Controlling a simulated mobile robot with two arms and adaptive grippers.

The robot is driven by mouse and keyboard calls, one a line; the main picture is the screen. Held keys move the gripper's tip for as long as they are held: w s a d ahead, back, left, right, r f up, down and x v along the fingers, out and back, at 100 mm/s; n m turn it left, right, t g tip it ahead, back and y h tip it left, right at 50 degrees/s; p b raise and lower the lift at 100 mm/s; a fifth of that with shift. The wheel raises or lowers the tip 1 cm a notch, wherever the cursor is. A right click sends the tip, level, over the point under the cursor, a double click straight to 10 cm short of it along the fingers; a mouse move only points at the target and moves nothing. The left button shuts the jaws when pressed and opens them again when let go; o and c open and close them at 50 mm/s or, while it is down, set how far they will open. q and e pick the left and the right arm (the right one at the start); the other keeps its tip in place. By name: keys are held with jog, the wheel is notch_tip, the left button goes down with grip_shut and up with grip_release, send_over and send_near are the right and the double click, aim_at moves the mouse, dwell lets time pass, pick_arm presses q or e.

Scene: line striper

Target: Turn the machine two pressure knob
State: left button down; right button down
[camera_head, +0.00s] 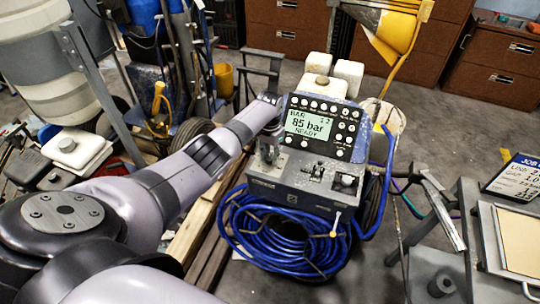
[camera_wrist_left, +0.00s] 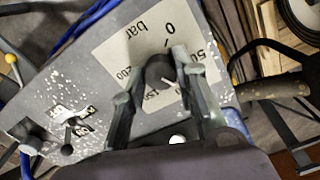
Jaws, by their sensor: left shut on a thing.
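The line striper's control panel (camera_head: 300,180) stands ahead of me, and its speckled grey face fills much of the left wrist view (camera_wrist_left: 90,85). A round dark pressure knob (camera_wrist_left: 160,70) with a white pointer line sits on a pale dial plate (camera_wrist_left: 122,52) marked in bar. The marks 0, 50 and 200 show around it; part of the scale is hidden. My left gripper (camera_head: 268,152) is at the panel's left side, with its fingers (camera_wrist_left: 158,78) shut on the knob's sides. My right gripper is out of view.
A small lever switch (camera_wrist_left: 70,130) sits on the panel away from the knob. A coiled blue hose (camera_head: 290,245) hangs below the panel. Wooden planks (camera_head: 195,232) lie left of the machine. A grey table (camera_head: 470,235) stands at the right.

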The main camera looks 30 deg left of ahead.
pick_arm(q)
jog(key=m, duration=0.3)
jog(key=shift+m, duration=0.4)
jog(key=m, duration=0.3)
jog(key=shift+m+b, duration=0.3)
jog(key=shift+b, duration=0.05)
jog(key=m, duration=0.4)
jog(key=shift+b, duration=0.3)
jog(key=shift+r+m, duration=0.1)
jog(key=shift+m, duration=1.6)
jog(key=shift+w, duration=0.1)
jog(key=c, duration=1.2)
grip_release()
jog(key=shift+c, duration=0.2)
